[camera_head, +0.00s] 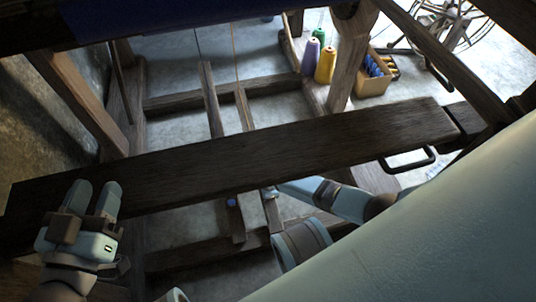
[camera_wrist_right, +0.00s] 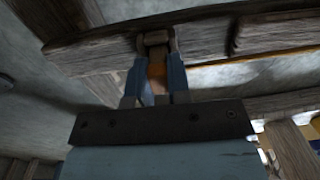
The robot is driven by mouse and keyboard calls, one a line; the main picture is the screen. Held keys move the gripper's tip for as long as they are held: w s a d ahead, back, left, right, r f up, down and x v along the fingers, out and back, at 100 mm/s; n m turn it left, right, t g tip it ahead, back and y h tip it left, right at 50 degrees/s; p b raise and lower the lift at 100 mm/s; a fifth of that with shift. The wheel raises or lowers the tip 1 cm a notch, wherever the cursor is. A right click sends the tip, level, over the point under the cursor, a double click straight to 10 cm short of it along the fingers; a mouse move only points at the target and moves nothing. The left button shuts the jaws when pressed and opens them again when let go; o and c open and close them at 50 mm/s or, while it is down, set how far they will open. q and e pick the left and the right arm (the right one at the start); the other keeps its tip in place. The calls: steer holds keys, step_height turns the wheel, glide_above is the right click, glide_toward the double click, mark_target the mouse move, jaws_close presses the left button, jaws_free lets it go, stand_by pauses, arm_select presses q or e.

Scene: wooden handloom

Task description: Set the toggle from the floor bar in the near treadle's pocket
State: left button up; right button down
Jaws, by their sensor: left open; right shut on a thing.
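Two long wooden treadles run below the plank, a left one (camera_head: 213,98) and a right one (camera_head: 244,108); a small blue spot shows on the left one. My right arm reaches under the plank, with its gripper (camera_head: 270,192) at the right treadle in the head view. In the right wrist view my right gripper (camera_wrist_right: 156,88) is shut on a small orange-brown piece (camera_wrist_right: 157,72), seemingly the toggle. Its upper end meets a dark fitting (camera_wrist_right: 155,40) on a wooden bar (camera_wrist_right: 95,52); I cannot tell whether it sits in a pocket. My left gripper (camera_head: 92,196) is open and empty over the plank's left end.
A broad dark plank (camera_head: 290,145) crosses above the treadles and hides their middle. A metal handle (camera_head: 408,160) hangs from its right side. Thread cones (camera_head: 326,66) and a wooden box (camera_head: 372,80) stand at the back right. Cross bars (camera_head: 215,95) lie near the floor.

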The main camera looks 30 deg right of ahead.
arm_select(q)
steer(key=shift+f, duration=0.2)
arm_select(e)
steer(key=shift+f, duration=0.35)
steer(key=c, duration=1.2)
jaws_free()
steer(key=shift+o, duration=1.1)
steer(key=shift+a, duration=0.1)
steer(key=shift+a, duration=0.15)
